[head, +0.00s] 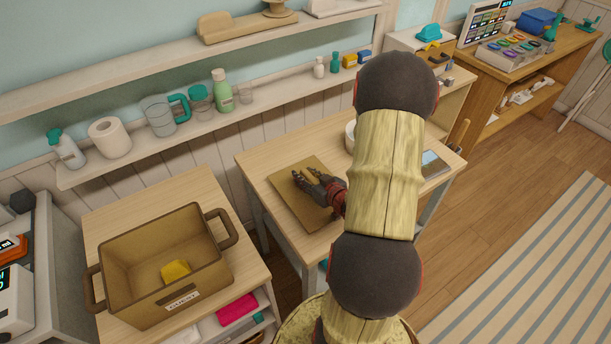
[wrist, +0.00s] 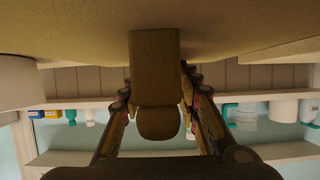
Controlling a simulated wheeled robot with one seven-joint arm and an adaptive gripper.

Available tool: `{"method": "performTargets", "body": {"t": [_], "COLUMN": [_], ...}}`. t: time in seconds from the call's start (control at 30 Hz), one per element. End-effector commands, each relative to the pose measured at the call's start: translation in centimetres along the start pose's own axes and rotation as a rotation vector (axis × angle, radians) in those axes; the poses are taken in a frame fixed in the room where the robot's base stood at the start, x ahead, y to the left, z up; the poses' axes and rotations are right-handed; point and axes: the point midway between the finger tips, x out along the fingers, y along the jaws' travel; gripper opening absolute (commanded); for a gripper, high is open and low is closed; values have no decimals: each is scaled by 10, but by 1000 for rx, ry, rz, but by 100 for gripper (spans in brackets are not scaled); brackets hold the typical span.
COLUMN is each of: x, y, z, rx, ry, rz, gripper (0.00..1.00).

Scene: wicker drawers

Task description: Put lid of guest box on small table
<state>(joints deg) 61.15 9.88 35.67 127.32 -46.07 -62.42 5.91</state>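The guest box's lid (head: 289,195) is a flat brown rectangle lying on the small table (head: 256,170). In the wrist view, its broad surface (wrist: 75,40) fills the top, with a blocky handle (wrist: 155,65) at the centre. My gripper (head: 306,174) is over the lid. In the wrist view, its fingers (wrist: 156,90) stand on both sides of the handle, with narrow gaps beside it; they look open. The open brown guest box (head: 122,245) stands on the left wooden unit with a yellow item (head: 175,272) inside. My arm hides part of the small table.
A white cylindrical object (head: 350,138) stands at the table's back, partly behind my arm. A tablet-like object (head: 431,164) lies at its right end. A shelf (head: 190,140) with bottles, jars and a paper roll runs along the wall.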

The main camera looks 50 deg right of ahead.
Motion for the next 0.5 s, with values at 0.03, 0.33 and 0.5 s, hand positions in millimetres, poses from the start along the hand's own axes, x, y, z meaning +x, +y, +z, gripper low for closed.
{"method": "performTargets", "body": {"t": [0.03, 0.33, 0.5], "x": [0, -1, -16], "y": [0, 0, 1], "z": [0, -1, -4], "rx": [0, 0, 1], "ry": [0, 0, 0], "rz": [0, 0, 2], "gripper": [36, 36, 36]}}
